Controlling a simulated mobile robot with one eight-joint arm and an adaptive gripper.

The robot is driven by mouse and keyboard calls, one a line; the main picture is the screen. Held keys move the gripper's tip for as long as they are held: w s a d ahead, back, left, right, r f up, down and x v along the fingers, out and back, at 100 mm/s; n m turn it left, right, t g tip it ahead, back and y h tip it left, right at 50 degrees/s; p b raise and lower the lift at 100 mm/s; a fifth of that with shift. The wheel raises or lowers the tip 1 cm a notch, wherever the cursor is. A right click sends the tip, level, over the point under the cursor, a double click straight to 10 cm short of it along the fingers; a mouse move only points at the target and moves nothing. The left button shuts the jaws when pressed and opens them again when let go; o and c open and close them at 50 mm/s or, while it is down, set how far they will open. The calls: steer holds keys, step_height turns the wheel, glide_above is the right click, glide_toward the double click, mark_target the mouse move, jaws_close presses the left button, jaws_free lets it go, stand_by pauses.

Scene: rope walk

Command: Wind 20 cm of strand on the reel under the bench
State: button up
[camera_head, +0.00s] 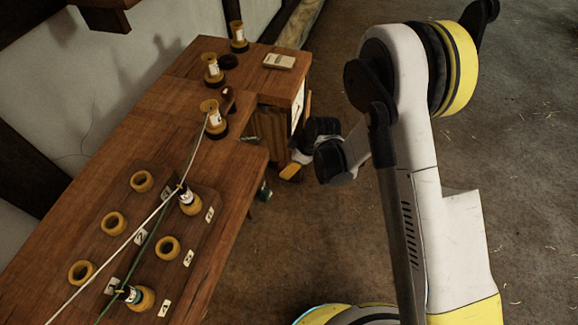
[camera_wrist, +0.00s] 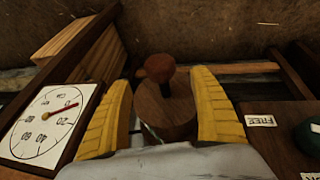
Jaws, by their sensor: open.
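In the wrist view a round wooden disc with a reddish-brown knob (camera_wrist: 160,68) stands between the two yellow fingers of my gripper (camera_wrist: 161,78). The fingers are apart, one on each side, and I cannot tell whether they touch it. A white numbered dial (camera_wrist: 48,122) with a red pointer is at the left. In the head view my gripper (camera_head: 297,150) is beside the right end of the wooden bench (camera_head: 225,165). Pale and green strands (camera_head: 152,218) run along the bench top. I cannot make out the reel itself in the head view.
A board (camera_head: 150,225) with several wooden rings and bobbins lies on the bench. More bobbins (camera_head: 213,75) stand at its far end near a pale block (camera_head: 279,61). A FREE label (camera_wrist: 261,121) and a dark green knob (camera_wrist: 311,140) are right of my fingers.

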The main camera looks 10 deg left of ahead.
mark_target(285, 166)
steer(key=b+x, duration=0.2)
steer(key=x, duration=0.6)
steer(key=shift+b, duration=0.4)
steer(key=c, duration=1.2)
